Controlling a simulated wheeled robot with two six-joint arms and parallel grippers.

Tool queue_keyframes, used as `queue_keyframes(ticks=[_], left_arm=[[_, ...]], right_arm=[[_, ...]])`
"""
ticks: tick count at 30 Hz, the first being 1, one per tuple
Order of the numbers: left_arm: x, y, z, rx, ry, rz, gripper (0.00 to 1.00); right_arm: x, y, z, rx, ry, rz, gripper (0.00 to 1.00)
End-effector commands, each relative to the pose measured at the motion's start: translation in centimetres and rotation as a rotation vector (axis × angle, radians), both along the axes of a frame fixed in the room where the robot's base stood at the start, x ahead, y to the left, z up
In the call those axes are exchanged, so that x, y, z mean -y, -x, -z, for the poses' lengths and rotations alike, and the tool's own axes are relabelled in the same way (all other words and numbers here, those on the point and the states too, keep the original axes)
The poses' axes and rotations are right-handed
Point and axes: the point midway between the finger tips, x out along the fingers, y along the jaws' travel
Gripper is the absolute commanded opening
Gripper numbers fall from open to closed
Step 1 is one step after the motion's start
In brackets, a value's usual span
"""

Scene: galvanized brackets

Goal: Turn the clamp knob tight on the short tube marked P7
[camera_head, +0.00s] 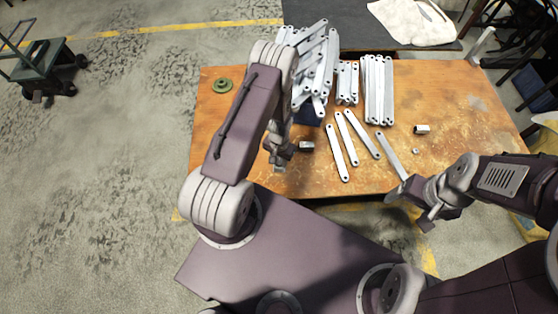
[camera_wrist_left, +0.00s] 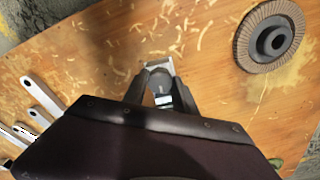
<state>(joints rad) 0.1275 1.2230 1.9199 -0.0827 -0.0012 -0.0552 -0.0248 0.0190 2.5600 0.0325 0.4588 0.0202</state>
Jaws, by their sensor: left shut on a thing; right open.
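My left gripper (camera_head: 277,166) is over the front left part of the table. In the left wrist view its fingers (camera_wrist_left: 160,72) are shut on a small dark piece (camera_wrist_left: 160,88) with a pale patch and a silvery end. I cannot read a mark on it or make out a knob. A short dark tube with a metal end (camera_head: 306,146) lies just right of this gripper in the head view. Another short metal tube (camera_head: 422,129) lies at the right. No P7 mark is legible. My right gripper (camera_head: 412,201) is open and empty at the table's front right edge.
Several galvanized strips are piled and lined up at the back (camera_head: 378,90). Loose strips (camera_head: 341,152) lie in the middle. A greenish disc (camera_head: 222,85) lies at the back left; an abrasive disc (camera_wrist_left: 270,40) shows in the wrist view. The table's (camera_head: 460,110) right part is mostly clear.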

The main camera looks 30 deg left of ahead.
Motion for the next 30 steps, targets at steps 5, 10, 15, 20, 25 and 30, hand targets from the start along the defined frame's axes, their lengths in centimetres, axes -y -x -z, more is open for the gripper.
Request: queue_keyframes(ticks=[5, 10, 15, 20, 25, 30], left_arm=[[0.00, -0.02, 0.02, 0.000, 0.000, 0.088, 0.00], [0.00, -0.03, -0.01, 0.000, 0.000, 0.750, 0.00], [0.00, -0.03, -0.02, 0.000, 0.000, 1.377, 0.00], [0.00, -0.03, -0.02, 0.000, -0.001, 1.579, 0.00], [0.00, -0.03, -0.02, 0.001, -0.001, 1.576, 0.00], [0.00, -0.03, -0.02, 0.000, -0.001, 1.574, 0.51]], right_arm=[[0.00, 0.00, 0.06, 0.000, 0.000, 0.000, 0.79], [0.00, 0.00, 0.11, 0.000, 0.000, 0.000, 0.79], [0.00, 0.00, 0.11, 0.000, 0.000, 0.000, 0.79], [0.00, 0.00, 0.11, 0.000, 0.000, 0.000, 0.79], [0.00, 0.00, 0.11, 0.000, 0.000, 0.000, 0.79], [0.00, 0.00, 0.11, 0.000, 0.000, 0.000, 0.79]])
